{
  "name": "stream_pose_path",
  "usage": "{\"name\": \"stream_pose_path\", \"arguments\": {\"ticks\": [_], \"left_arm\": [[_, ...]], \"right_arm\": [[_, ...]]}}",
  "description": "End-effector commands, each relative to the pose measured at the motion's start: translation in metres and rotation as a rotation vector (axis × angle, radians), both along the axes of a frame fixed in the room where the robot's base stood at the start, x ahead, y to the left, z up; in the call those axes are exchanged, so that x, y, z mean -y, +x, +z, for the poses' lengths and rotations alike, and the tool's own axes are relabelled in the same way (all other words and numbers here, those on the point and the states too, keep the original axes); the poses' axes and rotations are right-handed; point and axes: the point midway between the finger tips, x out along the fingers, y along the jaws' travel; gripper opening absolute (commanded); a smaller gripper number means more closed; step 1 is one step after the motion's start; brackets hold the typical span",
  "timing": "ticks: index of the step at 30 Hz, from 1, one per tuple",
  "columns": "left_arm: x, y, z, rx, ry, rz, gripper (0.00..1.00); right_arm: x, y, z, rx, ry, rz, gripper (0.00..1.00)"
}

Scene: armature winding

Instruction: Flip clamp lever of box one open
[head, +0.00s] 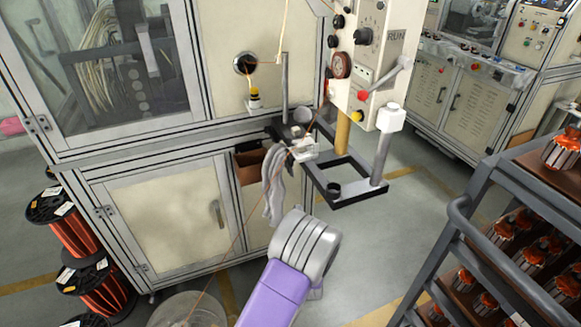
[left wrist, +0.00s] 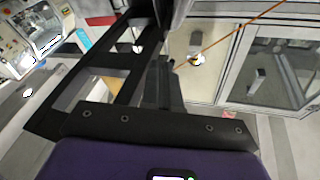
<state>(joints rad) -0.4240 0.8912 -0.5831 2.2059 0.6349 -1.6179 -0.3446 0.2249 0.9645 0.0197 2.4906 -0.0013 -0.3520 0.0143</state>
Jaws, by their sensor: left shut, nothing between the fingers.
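A cream control box (head: 368,50) marked RUN hangs at the upper middle in the head view. My left arm reaches up from the bottom, below the box and in front of a black stand frame (head: 345,190). In the left wrist view my left gripper (left wrist: 168,85) is shut and empty, with its dark fingers pointing up the picture. In the head view its fingertips are hidden. My right gripper is not in view.
A large cabinet (head: 140,215) stands behind on the left. A thin orange wire (head: 282,40) runs down from above. Wire spools (head: 65,220) stand at the left edge. A rack (head: 480,215) of wound armatures stands at the right, with open floor before it.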

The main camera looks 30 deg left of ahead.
Motion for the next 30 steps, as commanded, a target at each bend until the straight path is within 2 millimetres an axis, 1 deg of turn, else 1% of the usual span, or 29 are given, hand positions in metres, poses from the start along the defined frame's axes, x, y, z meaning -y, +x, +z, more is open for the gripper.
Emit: {"name": "stream_pose_path", "arguments": {"ticks": [1,4,6,9,13,23,26,30], "left_arm": [[0.002,0.000,0.010,0.061,0.050,0.017,0.00],[0.004,-0.005,0.036,0.161,0.133,0.056,0.00],[0.005,-0.009,0.050,0.212,0.174,0.078,0.00],[0.006,-0.013,0.062,0.260,0.213,0.101,0.00],[0.008,-0.016,0.069,0.283,0.232,0.112,0.00],[0.007,-0.015,0.069,0.282,0.232,0.112,0.00],[0.003,-0.011,0.073,0.284,0.230,0.112,0.00],[-0.009,0.002,0.084,0.286,0.231,0.114,0.00]], "right_arm": [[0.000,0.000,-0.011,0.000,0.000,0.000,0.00],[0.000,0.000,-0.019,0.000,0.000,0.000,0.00],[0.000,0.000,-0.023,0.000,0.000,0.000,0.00],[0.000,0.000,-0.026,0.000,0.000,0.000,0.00],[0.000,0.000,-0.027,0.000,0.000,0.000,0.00],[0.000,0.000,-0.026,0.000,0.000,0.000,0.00],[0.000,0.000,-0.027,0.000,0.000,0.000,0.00],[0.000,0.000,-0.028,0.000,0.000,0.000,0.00]]}}
